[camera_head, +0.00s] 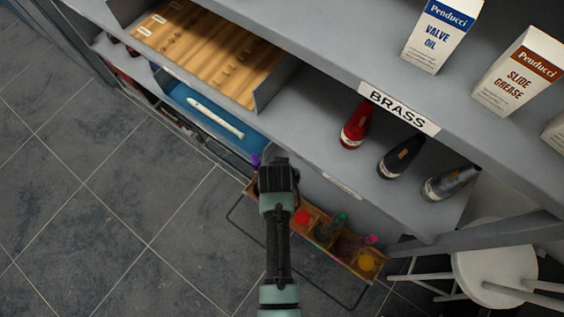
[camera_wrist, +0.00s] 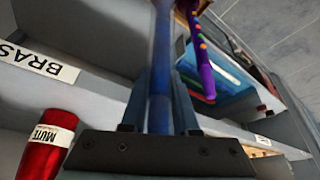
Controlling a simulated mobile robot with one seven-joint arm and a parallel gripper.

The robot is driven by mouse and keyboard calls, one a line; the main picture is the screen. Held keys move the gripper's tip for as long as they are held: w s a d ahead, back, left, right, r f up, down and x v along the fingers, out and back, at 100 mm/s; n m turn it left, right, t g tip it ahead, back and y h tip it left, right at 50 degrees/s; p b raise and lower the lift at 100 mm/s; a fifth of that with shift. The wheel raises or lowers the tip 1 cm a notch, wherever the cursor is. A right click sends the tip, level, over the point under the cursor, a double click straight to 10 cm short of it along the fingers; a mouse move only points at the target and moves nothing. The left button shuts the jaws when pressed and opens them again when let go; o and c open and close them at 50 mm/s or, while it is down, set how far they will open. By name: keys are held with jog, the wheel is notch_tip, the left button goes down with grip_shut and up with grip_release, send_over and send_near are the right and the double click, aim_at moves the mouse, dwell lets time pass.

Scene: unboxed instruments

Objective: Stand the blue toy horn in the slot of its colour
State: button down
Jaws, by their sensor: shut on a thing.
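The blue toy horn (camera_wrist: 162,60) shows in the wrist view as a blue tube running up between my fingers. My gripper (camera_wrist: 160,105) is shut on it. In the head view my gripper (camera_head: 277,165) is over the left part of a narrow wooden rack (camera_head: 250,188), and my arm hides the horn. The rack holds red (camera_head: 302,217), green (camera_head: 328,230), yellow (camera_head: 366,262) and pink (camera_head: 370,239) pieces. The blue slot and the horn's lower end cannot be made out.
A blue tray (camera_head: 190,100) with a white recorder (camera_head: 215,117) lies left. A white stool (camera_head: 495,275) stands right. The tiled floor at left is clear.

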jog(key=shift+f+b, duration=2.1)
jog(key=shift+f, duration=0.2)
notch_tip(320, 180, up, 10)
jog(key=s+n, duration=0.1)
jog(key=s, duration=0.2)
jog(key=w+f+m+b, duration=0.1)
jog(key=w+f+b, duration=0.2)
jog(key=f, duration=1.1)
jog(key=shift+b, duration=0.5)
jog(key=shift+f+b, duration=0.3)
jog(key=shift+f, duration=0.2)
jog(key=c, duration=0.6)
grip_release()
jog(key=p+v, duration=0.1)
jog(key=v, duration=1.2)
